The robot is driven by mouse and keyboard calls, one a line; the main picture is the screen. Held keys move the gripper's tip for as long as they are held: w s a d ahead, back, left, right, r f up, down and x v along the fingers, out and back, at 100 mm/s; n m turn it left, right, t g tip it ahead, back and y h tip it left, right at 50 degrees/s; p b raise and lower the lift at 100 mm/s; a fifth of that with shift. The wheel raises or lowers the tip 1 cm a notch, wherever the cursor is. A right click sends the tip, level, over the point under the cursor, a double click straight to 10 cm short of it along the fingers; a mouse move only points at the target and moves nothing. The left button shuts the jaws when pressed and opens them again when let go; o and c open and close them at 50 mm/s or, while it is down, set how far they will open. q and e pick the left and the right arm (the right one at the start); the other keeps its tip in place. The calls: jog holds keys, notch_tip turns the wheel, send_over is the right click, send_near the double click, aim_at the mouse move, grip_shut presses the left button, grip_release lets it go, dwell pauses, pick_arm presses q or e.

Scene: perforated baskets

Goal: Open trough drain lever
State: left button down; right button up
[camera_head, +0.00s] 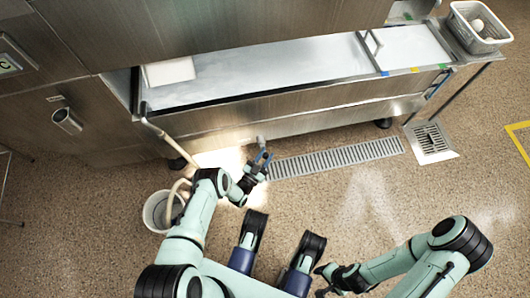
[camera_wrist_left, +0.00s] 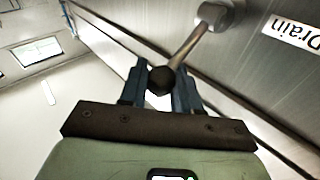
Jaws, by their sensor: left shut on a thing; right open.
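The steel trough (camera_head: 290,103) runs across the upper part of the head view. The drain lever (camera_wrist_left: 188,47) shows in the left wrist view as a metal rod with a dark round knob, coming from a fitting (camera_wrist_left: 213,14) on the trough's front. A white "Drain" label (camera_wrist_left: 292,36) is beside it. My left gripper (camera_wrist_left: 160,80) is shut on the knob, with one blue finger on each side. In the head view my left gripper (camera_head: 262,160) is just below the trough's front. My right gripper (camera_head: 322,280) is open and empty at the bottom, well away from the trough.
A floor grate (camera_head: 335,159) runs along the trough's front, with a square drain (camera_head: 430,140) at right. A white bucket (camera_head: 152,212) stands beside my left arm. A perforated basket (camera_head: 484,42) holding a white round thing sits at upper right. The floor at right is mostly clear.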

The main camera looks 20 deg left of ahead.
pick_arm(q)
jog(key=shift+s+d+f+m+h, duration=0.3)
jog(key=shift+s+d+f+m, duration=0.1)
jog(key=shift+d+f, duration=0.2)
jog(key=shift+f, duration=0.1)
jog(key=c, duration=1.1)
grip_release()
jog(key=shift+a+t, duration=0.1)
jog(key=shift+t, duration=0.2)
jog(key=shift+w+a, duration=0.1)
jog(key=shift+a, duration=0.05)
